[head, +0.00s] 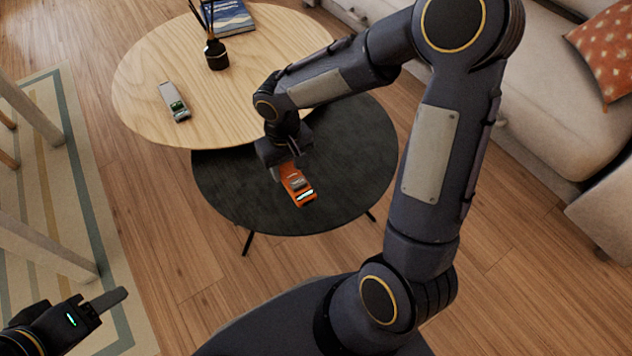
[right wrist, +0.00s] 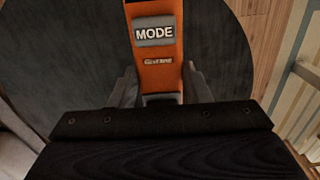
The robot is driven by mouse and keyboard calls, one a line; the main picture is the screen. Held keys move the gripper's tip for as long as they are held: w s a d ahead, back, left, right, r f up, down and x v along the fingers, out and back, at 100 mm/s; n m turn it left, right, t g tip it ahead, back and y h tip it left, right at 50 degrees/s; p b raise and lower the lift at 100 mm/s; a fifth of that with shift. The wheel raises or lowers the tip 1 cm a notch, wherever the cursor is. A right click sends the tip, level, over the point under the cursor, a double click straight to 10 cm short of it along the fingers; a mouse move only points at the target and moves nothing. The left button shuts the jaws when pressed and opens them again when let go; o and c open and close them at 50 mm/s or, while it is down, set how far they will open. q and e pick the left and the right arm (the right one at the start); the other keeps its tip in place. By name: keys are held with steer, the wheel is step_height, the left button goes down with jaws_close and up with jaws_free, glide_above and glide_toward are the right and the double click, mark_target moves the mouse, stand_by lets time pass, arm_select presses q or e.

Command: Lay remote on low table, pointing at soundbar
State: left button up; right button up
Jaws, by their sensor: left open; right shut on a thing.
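The orange remote (head: 298,186), with a grey MODE button and a pale display, is over the dark low table (head: 235,195). My right gripper (head: 287,168) is shut on one end of it. In the right wrist view the remote (right wrist: 155,60) lies between my two fingers, its MODE button facing up. I cannot tell whether it touches the table. My left gripper (head: 100,305) is open and empty at the lower left, away from both tables. I cannot make out a soundbar in either view.
A taller round wooden table (head: 135,85) overlaps the dark table. On it are a grey handheld device (head: 174,101), a dark reed diffuser (head: 216,55) and a blue book (head: 232,15). A sofa (head: 545,90) stands at right. The dark table's left and right parts are clear.

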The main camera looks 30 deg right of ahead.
steer(key=b, duration=0.3)
glide_above(316, 185)
step_height(316, 185, down, 7)
steer(key=shift+a+r, duration=0.1)
steer(key=shift+a, duration=0.05)
steer(key=shift+f+b, duration=0.7)
steer(key=shift+f, duration=0.9)
steer(key=shift+f, duration=0.15)
steer(key=o, duration=1.1)
steer(key=shift+c, duration=0.2)
